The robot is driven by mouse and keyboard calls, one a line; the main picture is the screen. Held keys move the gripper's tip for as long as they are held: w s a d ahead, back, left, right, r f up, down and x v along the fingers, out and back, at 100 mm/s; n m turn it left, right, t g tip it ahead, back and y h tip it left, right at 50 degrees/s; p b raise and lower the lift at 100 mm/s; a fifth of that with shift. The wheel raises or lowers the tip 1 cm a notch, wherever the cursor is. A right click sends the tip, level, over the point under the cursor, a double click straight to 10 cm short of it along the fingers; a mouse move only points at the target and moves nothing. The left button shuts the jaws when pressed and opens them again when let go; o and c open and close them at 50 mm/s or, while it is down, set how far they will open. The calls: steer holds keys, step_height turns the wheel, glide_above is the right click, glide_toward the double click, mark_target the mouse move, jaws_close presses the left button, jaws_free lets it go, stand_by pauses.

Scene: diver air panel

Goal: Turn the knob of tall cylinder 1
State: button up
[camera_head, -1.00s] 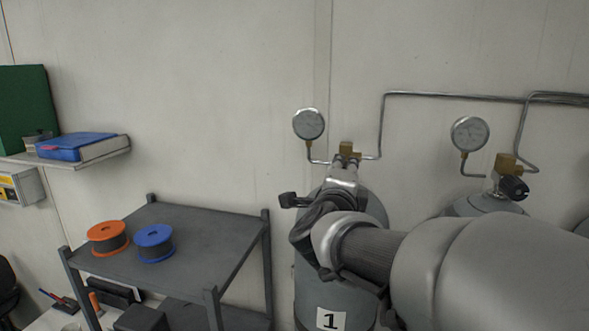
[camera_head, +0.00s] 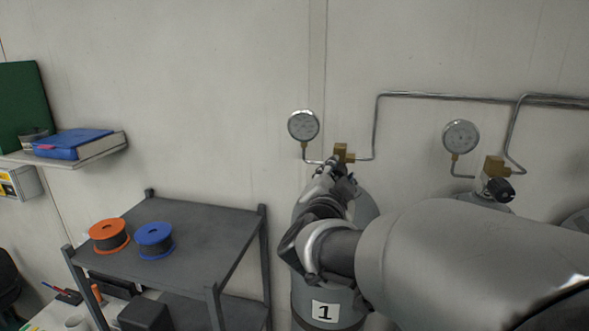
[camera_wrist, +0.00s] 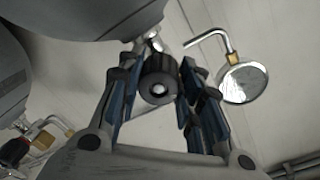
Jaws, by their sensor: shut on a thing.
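Tall cylinder 1 (camera_head: 312,289) is a grey tank with a white label "1", standing against the wall. Its brass valve fitting (camera_head: 341,152) and round gauge (camera_head: 303,125) show above my gripper (camera_head: 343,165). In the wrist view, the black ribbed knob (camera_wrist: 158,78) with a pale centre sits between the fingers of my gripper (camera_wrist: 159,85). The fingers are closed on its two sides. The gauge also shows in the wrist view (camera_wrist: 243,82), right of the fingers. In the head view my wrist and gripper hide the knob almost wholly.
A second cylinder (camera_head: 470,203) with a black knob (camera_head: 499,190) and gauge (camera_head: 460,136) stands to the right. Metal pipes (camera_head: 440,96) run along the wall. A dark shelf (camera_head: 196,262) with an orange spool (camera_head: 109,236) and a blue spool (camera_head: 154,241) stands left.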

steer(key=n+p, duration=0.2)
steer(key=n, duration=0.4)
steer(key=shift+p, duration=0.3)
steer(key=shift+n, duration=0.4)
steer(key=o, duration=1.1)
steer(key=shift+s+a, duration=0.1)
steer(key=v, duration=1.1)
steer(key=shift+s+a+f, duration=0.1)
steer(key=shift+s+a, duration=0.1)
steer(key=shift+s, duration=0.15)
